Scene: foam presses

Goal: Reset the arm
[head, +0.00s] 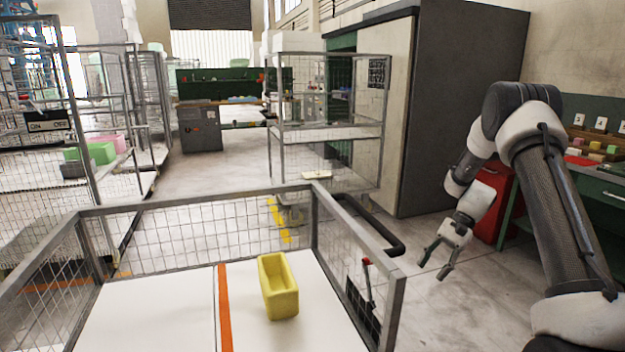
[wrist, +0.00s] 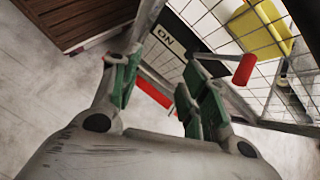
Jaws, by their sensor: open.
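My arm (head: 555,170) reaches in from the right of the head view and bends down. My gripper (head: 436,268) hangs open and empty just outside the right side of a wire cage cart. In the wrist view my gripper (wrist: 150,85) shows its two green-padded fingers apart with nothing between them. A red-handled lever (head: 367,275) is on the cart's right side. The red handle also shows in the wrist view (wrist: 244,70), close to the right finger.
A tall grey cabinet (head: 460,110), a red cabinet (head: 492,200) and a green bench (head: 605,190) stand at the right.

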